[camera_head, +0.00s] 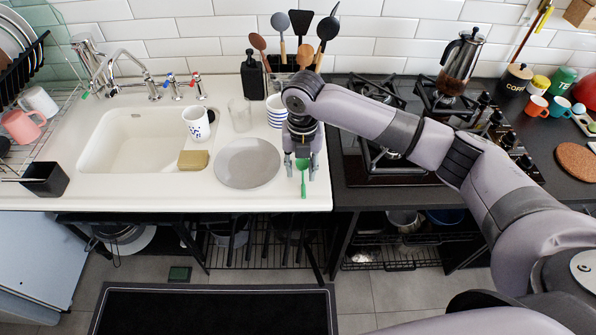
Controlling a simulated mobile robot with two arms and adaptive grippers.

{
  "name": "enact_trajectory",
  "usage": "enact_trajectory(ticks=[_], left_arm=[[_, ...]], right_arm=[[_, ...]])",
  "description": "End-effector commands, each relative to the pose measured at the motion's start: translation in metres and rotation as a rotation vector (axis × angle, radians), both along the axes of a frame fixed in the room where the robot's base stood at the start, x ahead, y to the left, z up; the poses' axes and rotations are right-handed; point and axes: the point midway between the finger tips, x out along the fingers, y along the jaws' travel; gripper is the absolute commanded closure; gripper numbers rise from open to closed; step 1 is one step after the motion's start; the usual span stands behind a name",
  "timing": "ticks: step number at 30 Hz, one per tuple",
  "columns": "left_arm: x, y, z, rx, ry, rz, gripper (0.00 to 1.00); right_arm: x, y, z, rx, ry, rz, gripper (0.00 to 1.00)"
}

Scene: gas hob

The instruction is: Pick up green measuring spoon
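The green measuring spoon (303,186) lies near the front edge of the white counter, its handle pointing toward the front edge. My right gripper (301,173) is above it, pointing down, with its two fingers apart on either side of the spoon's head. A gap shows between the fingers and the spoon, so the gripper looks open and not closed on it. Part of the spoon's head end is hidden under the gripper. My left gripper is not in view.
A grey plate (247,164) lies just left of the gripper. Behind it stand a clear glass (240,114) and a striped cup (276,111). A sponge (193,160) and white mug (196,123) are by the sink (133,142). The black hob (385,160) is to the right.

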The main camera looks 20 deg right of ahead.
Motion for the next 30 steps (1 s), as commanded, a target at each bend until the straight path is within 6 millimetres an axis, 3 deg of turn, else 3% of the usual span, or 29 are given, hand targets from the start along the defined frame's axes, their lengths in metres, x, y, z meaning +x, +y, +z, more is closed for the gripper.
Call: enact_trajectory(ticks=[10,19,30], left_arm=[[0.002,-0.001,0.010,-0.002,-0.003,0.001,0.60],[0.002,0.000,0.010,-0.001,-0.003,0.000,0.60],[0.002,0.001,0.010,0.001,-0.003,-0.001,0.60]], right_arm=[[0.000,-0.008,-0.045,-0.001,0.001,-0.001,0.67],[0.001,-0.008,-0.050,-0.001,-0.001,0.000,0.67],[0.001,-0.008,-0.050,-0.001,-0.001,0.000,0.91]])
